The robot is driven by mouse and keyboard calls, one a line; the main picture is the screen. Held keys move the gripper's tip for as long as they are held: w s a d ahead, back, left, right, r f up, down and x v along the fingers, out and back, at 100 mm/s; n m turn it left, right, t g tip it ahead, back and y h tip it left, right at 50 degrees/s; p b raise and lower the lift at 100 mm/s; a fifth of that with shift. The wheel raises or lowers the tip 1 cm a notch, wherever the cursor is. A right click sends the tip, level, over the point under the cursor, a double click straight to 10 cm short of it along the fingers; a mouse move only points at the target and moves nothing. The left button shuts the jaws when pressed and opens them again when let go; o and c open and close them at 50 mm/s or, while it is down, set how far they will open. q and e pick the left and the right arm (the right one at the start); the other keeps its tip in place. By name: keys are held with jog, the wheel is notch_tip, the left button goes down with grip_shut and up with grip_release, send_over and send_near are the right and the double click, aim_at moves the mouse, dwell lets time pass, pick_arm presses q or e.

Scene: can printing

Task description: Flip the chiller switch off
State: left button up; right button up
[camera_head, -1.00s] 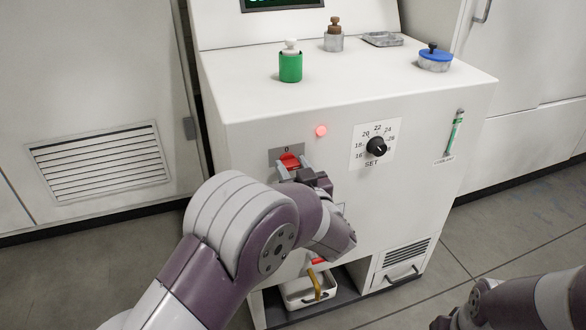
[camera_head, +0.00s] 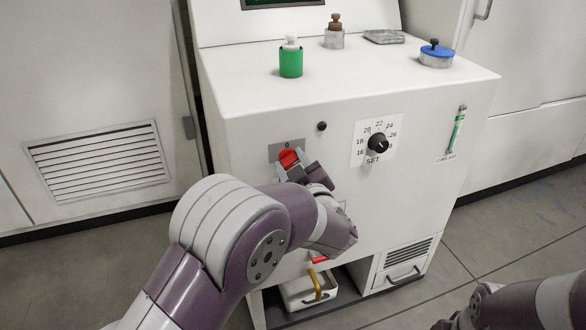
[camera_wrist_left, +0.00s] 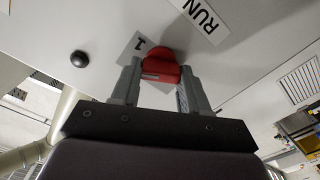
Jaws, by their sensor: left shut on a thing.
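The red chiller switch (camera_head: 290,158) sits on a grey plate marked 0 at its top, on the front of the white machine. In the left wrist view the red switch (camera_wrist_left: 162,67) lies between my two finger pads, with a 1 on the plate beside it. My left gripper (camera_head: 296,170) is shut on the switch; its arm hides the panel below. The round lamp (camera_head: 322,126) right of the switch is dark. My right arm enters at the lower right, and its gripper (camera_head: 443,323) is barely in view, cut off by the bottom edge.
A black set dial (camera_head: 377,143) and a green coolant gauge (camera_head: 456,133) are to the right on the panel. A green bottle (camera_head: 291,63), a brown-capped jar (camera_head: 334,36) and a blue-lidded pot (camera_head: 436,54) stand on top. A tray (camera_head: 300,291) is below.

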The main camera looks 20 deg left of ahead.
pick_arm(q)
jog(key=n+b, duration=0.2)
jog(key=n, duration=0.1)
jog(key=shift+f+n, duration=0.3)
jog(key=n+b, duration=0.2)
jog(key=shift+n+b, duration=0.4)
jog(key=n+b, duration=0.3)
jog(key=n, duration=0.1)
jog(key=shift+s+b, duration=0.1)
jog(key=shift+b, duration=0.25)
jog(key=shift+a+n+b, duration=0.1)
jog(key=shift+n+b, duration=0.7)
jog(key=shift+n, duration=0.1)
jog(key=shift+r, duration=0.1)
jog(key=o, duration=1.1)
jog(key=shift+c, duration=0.2)
